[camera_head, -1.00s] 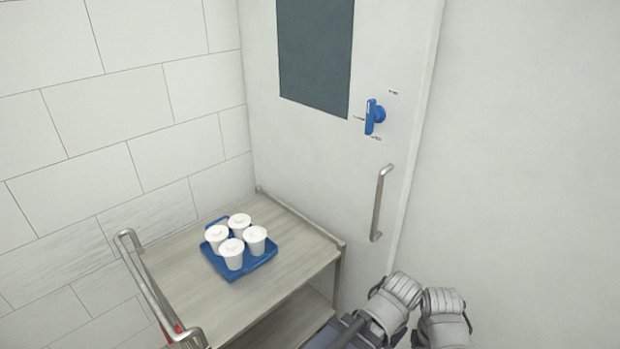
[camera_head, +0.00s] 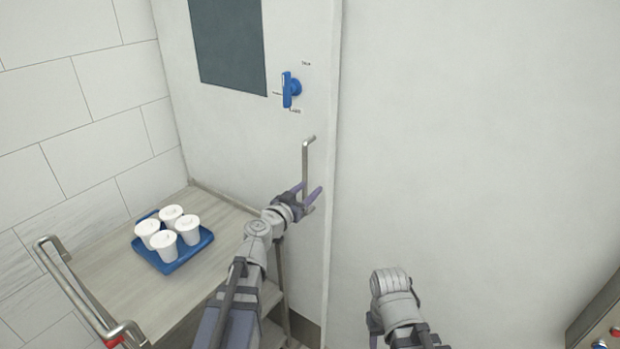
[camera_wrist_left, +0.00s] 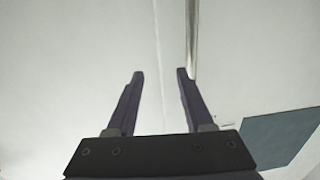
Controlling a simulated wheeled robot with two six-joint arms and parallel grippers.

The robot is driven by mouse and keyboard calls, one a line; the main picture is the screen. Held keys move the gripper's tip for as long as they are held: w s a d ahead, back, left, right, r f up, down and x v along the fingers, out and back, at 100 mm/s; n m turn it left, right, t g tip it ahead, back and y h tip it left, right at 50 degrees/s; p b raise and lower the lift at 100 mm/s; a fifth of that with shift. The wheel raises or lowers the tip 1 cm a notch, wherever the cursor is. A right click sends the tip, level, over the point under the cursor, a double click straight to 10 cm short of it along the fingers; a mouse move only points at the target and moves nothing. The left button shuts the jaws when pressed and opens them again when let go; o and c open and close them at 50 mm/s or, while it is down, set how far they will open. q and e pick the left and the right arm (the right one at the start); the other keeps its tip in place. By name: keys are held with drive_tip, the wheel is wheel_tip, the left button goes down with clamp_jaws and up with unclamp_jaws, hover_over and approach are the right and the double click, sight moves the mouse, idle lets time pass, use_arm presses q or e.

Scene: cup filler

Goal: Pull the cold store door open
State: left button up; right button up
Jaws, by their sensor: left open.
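The cold store door (camera_head: 225,135) is white with a dark window (camera_head: 228,45). It looks closed, its edge running along the wall at right. A blue turning handle (camera_head: 289,90) stands upright on it. Below is a vertical metal pull handle (camera_head: 306,165). My left gripper (camera_head: 307,192) is open at the lower part of the pull handle. In the left wrist view the pull handle (camera_wrist_left: 192,35) lines up with the right finger of my left gripper (camera_wrist_left: 160,75), not midway between the fingers. Contact cannot be told. My right gripper is not in view, only that arm's links.
A trolley (camera_head: 110,265) with a metal push bar stands at left against the door. It carries a blue tray (camera_head: 172,262) with several white lidded cups (camera_head: 165,243). A panel with buttons (camera_head: 605,325) shows at the lower right. The wall right of the door is bare.

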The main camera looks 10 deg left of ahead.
sight(304, 173)
use_arm(q)
drive_tip(key=shift+w+a+r+n+t+y, duration=0.2)
drive_tip(key=shift+w+a+y, duration=0.25)
drive_tip(key=shift+w, duration=0.95)
drive_tip(key=shift+w+a+r+n+t+y, duration=0.15)
drive_tip(key=shift+w+a, duration=0.35)
drive_tip(key=shift+w, duration=0.85)
drive_tip(key=shift+w+a+r+n+t+y, duration=0.2)
drive_tip(key=shift+w+a+y, duration=0.25)
drive_tip(key=shift+w, duration=0.95)
drive_tip(key=shift+f, duration=0.1)
drive_tip(key=shift+c, duration=0.2)
clamp_jaws()
